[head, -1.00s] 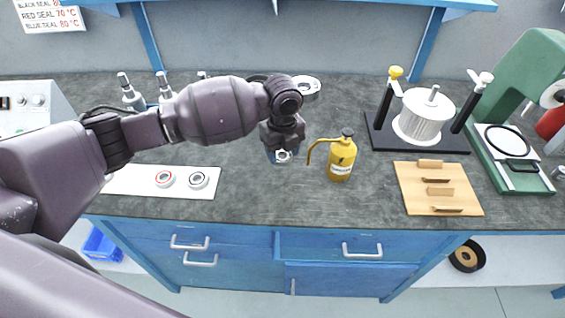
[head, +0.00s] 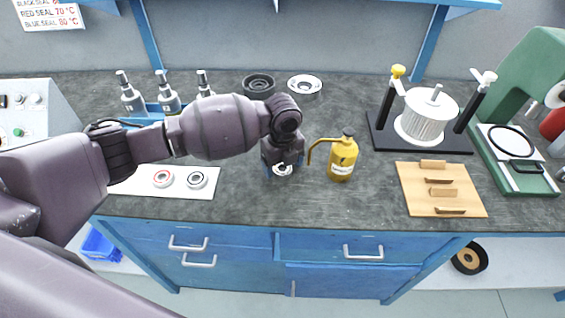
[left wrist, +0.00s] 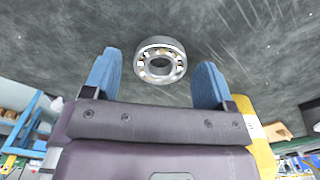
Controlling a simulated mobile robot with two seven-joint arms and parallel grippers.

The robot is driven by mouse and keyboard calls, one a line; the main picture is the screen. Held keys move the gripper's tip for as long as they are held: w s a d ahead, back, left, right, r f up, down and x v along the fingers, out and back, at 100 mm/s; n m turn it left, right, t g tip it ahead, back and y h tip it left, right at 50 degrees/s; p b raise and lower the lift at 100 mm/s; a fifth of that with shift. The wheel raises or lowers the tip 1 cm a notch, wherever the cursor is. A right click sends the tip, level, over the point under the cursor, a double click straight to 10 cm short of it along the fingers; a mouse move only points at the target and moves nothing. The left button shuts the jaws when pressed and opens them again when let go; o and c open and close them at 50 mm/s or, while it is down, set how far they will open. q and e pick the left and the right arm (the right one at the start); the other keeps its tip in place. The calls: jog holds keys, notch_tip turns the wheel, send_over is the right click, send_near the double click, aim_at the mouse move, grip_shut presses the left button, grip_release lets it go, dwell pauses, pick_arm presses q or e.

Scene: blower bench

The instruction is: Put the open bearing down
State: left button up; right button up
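The open bearing (head: 282,170), a steel ring with its balls showing, appears to rest on the dark bench top left of the yellow oil can. In the left wrist view the bearing (left wrist: 160,61) sits between and just beyond the two blue fingertips, with a gap on both sides. My left gripper (head: 284,167) is open around it and points down at the bench; its spread fingers also show in the left wrist view (left wrist: 157,78). My right gripper is in neither view.
The yellow oil can (head: 342,158) stands close right of my left gripper. A white mat (head: 205,187) holds a red-sealed and a black-sealed bearing. A wooden board (head: 412,200) lies right. Dark (head: 258,84) and pale (head: 305,84) round parts sit behind. Bench in front is clear.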

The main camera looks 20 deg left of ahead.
pick_arm(q)
notch_tip(320, 180, up, 12)
jog(key=p, duration=0.2)
jog(key=shift+r, duration=0.15)
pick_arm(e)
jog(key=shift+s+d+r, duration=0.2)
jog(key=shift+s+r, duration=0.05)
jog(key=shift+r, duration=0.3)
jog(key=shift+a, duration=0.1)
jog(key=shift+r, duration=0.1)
